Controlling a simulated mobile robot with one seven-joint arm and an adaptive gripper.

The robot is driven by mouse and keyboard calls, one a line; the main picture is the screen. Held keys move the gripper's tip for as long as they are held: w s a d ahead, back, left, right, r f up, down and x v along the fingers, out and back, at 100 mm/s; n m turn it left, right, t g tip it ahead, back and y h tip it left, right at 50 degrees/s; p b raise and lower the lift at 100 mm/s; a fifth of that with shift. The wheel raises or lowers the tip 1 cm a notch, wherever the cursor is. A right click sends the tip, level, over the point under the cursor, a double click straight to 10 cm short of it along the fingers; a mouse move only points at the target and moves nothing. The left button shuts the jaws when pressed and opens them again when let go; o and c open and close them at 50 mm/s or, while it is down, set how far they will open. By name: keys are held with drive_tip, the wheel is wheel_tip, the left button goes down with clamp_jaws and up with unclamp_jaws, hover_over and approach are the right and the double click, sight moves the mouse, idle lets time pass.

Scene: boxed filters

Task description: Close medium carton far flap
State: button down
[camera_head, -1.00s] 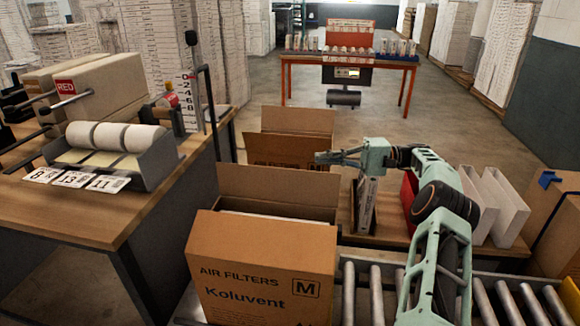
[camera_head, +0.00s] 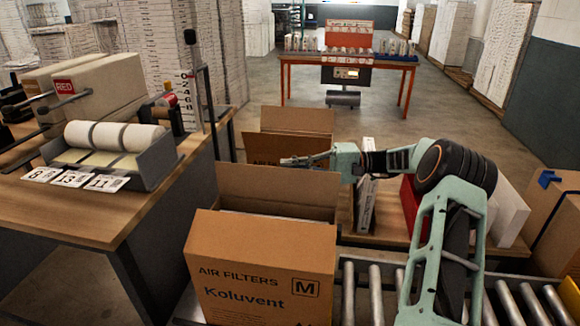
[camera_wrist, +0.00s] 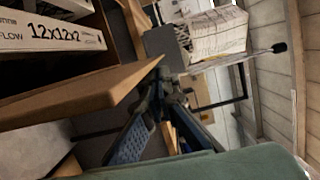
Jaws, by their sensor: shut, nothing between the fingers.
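The medium carton (camera_head: 262,260) is a brown box marked "AIR FILTERS M Koluvent" in the lower middle of the head view. Its far flap (camera_head: 270,188) stands up at the back of the opening. My gripper (camera_head: 284,162) is shut and empty, pointing left, and appears near the top edge of that flap; I cannot tell whether it touches. In the wrist view my gripper (camera_wrist: 168,88) is close to the end of a brown cardboard flap (camera_wrist: 85,95). A filter box marked "12x12x2" (camera_wrist: 50,38) lies beside that flap.
Another open carton (camera_head: 290,125) stands behind the medium one. A roller conveyor (camera_head: 376,290) runs at the front right. Upright filters (camera_head: 366,205) and a red item (camera_head: 411,207) stand right of the carton. A workbench (camera_head: 100,218) with a label roll is at left.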

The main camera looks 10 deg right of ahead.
drive_tip(key=shift+s+a, duration=0.15)
drive_tip(key=shift+s, duration=0.15)
idle(0.4)
